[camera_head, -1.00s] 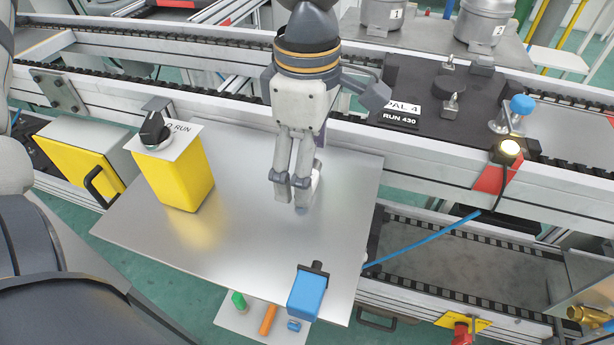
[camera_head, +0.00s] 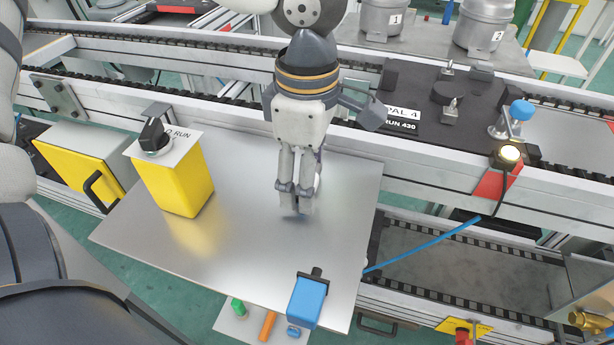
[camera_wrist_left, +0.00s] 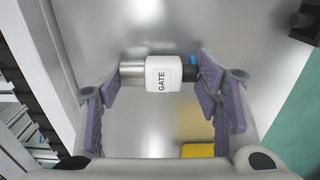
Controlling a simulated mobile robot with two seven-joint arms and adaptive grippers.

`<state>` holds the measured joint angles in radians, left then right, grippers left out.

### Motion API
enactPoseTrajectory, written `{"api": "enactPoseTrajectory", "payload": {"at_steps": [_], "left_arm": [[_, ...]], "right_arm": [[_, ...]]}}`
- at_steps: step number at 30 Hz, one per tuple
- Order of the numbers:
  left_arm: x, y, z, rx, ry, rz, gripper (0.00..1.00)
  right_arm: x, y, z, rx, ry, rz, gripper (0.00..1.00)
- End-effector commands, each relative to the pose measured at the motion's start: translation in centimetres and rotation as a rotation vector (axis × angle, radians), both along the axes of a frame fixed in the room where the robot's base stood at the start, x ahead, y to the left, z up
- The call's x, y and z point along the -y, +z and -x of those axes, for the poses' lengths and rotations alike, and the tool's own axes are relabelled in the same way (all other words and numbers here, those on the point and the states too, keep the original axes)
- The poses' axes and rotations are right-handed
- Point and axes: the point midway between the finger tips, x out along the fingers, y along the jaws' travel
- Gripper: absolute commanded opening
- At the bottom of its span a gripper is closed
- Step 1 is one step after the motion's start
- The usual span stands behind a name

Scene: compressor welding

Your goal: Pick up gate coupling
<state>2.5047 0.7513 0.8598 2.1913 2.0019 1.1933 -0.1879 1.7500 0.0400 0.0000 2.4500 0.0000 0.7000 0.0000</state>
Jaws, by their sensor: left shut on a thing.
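The gate coupling (camera_wrist_left: 163,74) has a white body marked GATE, a silver end on the left and a black end with a bit of blue on the right. In the left wrist view it lies across between the purple-padded fingers of my left gripper (camera_wrist_left: 158,88), which is shut on it. In the head view my left gripper (camera_head: 296,205) points down over the bare metal plate (camera_head: 240,245), and its fingers hide nearly all of the coupling. I cannot tell whether the coupling touches the plate. My right gripper is not in view.
A yellow box (camera_head: 178,188) with a black knob stands left on the plate, and a blue box (camera_head: 307,300) sits at its front right corner. A conveyor rail with a dark pallet (camera_head: 425,95) runs behind. The plate's middle is clear.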

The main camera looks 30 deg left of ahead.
Motion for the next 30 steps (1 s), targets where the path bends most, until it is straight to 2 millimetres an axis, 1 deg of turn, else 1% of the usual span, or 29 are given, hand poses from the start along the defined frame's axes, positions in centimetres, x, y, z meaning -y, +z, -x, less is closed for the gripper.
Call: {"api": "enactPoseTrajectory", "payload": {"at_steps": [3, 4, 5, 10, 12, 16, 18, 21, 25, 30], "left_arm": [[0.0, 2.3, -0.2, 0.009, 0.002, 0.002, 0.29], [0.2, 3.0, 0.1, 0.009, -0.001, 0.002, 0.28], [0.5, 3.6, 0.7, 0.008, -0.002, 0.001, 0.28], [2.5, 8.6, 4.3, 0.011, -0.004, -0.001, 0.28], [3.6, 9.5, 6.4, 0.007, -0.007, -0.004, 0.28], [5.4, 11.0, 9.4, 0.007, -0.004, -0.003, 0.29], [6.0, 11.6, 10.6, 0.006, -0.003, -0.002, 0.29], [6.6, 12.1, 11.6, 0.004, -0.002, -0.002, 0.29], [6.9, 12.3, 12.2, 0.002, 0.000, 0.000, 0.29], [6.9, 12.4, 12.2, 0.002, 0.000, 0.000, 0.29]], "right_arm": [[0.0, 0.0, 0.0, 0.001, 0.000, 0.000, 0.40], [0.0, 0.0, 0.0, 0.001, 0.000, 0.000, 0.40], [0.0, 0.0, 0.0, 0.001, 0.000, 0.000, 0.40], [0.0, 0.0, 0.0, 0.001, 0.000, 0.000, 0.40], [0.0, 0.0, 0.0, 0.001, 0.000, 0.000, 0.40], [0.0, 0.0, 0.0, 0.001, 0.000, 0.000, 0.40], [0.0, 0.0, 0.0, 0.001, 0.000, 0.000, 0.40], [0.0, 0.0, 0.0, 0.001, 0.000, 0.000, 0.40], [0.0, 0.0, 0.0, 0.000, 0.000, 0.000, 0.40], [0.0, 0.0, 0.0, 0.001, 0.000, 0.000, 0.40]]}}
